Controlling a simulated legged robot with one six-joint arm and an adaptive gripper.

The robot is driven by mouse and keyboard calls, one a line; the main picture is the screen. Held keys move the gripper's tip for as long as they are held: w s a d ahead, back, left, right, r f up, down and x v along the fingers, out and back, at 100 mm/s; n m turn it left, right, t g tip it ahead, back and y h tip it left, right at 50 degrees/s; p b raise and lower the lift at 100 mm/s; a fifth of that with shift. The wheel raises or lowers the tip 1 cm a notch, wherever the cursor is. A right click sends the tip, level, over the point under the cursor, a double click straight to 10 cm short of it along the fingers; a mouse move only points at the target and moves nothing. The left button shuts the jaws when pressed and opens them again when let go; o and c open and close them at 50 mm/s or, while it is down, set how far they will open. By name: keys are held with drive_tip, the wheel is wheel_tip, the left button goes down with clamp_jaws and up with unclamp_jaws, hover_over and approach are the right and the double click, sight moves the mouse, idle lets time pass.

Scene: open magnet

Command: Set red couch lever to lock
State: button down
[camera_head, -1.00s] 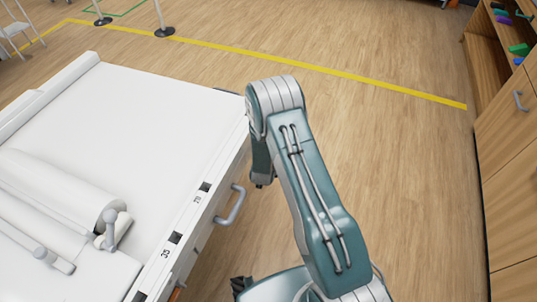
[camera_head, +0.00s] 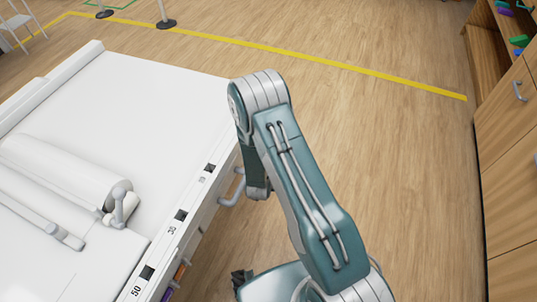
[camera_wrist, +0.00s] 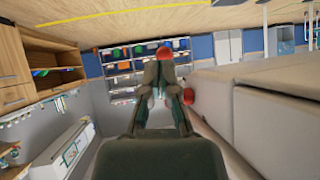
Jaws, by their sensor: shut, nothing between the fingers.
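In the wrist view my gripper (camera_wrist: 164,82) is shut and empty, its fingers pointing away from the camera. A red rounded piece (camera_wrist: 165,53) shows just past the fingertips. Another red knob (camera_wrist: 189,96) shows close by the right finger, beside the couch's side. I cannot tell which of them belongs to the red lever, or whether the gripper touches either. The white couch (camera_head: 160,85) fills the left of the head view.
A grey handle (camera_head: 233,190) sticks out from the couch's side. Orange (camera_head: 180,272) and purple (camera_head: 168,294) pieces show under the couch's edge. Wooden cabinets (camera_head: 510,170) stand at the right, with open floor between. Shelves with coloured bins (camera_wrist: 125,50) show in the wrist view.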

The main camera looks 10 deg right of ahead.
drive_tip(key=shift+s+a, duration=0.4)
drive_tip(key=shift+s, duration=0.2)
drive_tip(key=shift+s+a, duration=0.35)
drive_tip(key=shift+s, duration=0.2)
drive_tip(key=shift+d, duration=0.15)
drive_tip(key=shift+a, duration=0.2)
